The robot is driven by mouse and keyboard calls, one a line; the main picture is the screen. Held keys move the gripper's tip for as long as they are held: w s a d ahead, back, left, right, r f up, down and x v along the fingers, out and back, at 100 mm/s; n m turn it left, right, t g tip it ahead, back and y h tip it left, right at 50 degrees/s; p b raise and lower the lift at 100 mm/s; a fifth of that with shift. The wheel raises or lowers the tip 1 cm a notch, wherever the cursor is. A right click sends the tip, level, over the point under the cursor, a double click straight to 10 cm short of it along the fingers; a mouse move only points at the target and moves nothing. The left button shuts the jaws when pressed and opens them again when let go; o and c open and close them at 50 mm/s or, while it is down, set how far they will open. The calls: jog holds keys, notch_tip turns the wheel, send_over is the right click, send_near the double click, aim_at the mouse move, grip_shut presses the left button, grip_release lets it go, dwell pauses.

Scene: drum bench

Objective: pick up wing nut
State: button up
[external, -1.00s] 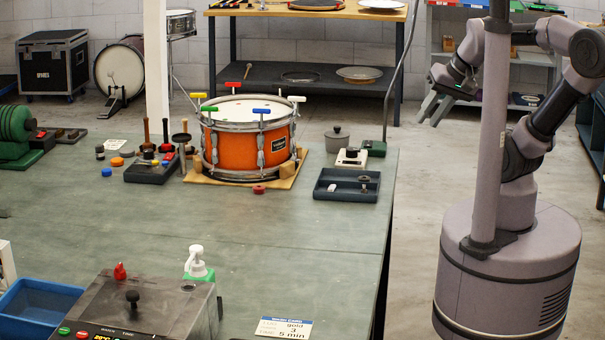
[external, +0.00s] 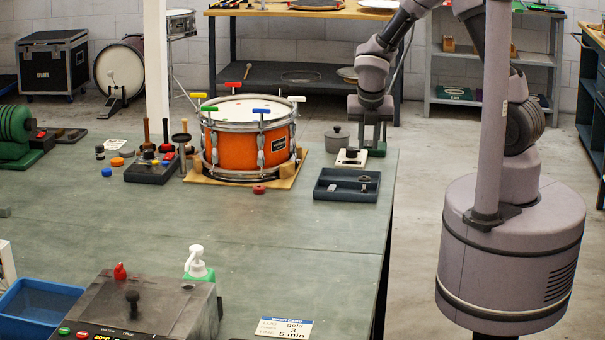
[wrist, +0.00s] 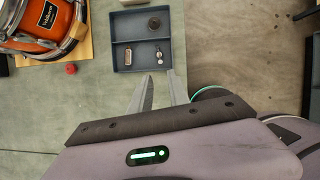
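The shallow dark tray (external: 325,194) sits near the table's right edge, and it also shows in the wrist view (wrist: 121,24). Its near compartment holds a small shiny metal piece (wrist: 159,56), which looks like the wing nut, though its shape is too small to be sure. A short metal block (wrist: 127,57) lies to its left. A dark round piece (wrist: 154,22) lies in the far compartment. My gripper (external: 372,135) points down above the table's right side, beyond the tray. Its two fingers (wrist: 157,84) are apart with nothing between them.
An orange drum (external: 236,148) on a wooden board stands left of the tray. A lidded grey pot (external: 337,141) and a small white-topped box (external: 351,158) stand beyond the tray, close to my gripper. A red piece (external: 258,189) lies left of it.

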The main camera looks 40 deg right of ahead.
jog(key=b, duration=0.5)
send_over(365, 189)
jog(key=s+a, duration=0.1)
jog(key=s, duration=0.1)
jog(key=f, duration=0.9)
jog(key=shift+w+f, duration=0.2)
jog(key=shift+f, duration=0.15)
jog(key=b+x, duration=0.2)
jog(key=x, duration=0.1)
jog(key=b+x, duration=0.1)
jog(key=x, duration=0.1)
jog(key=shift+s+a+f, duration=0.25)
jog(key=shift+a+f, duration=0.1)
jog(key=shift+w+r, duration=0.1)
jog(key=shift+r, duration=0.05)
grip_shut()
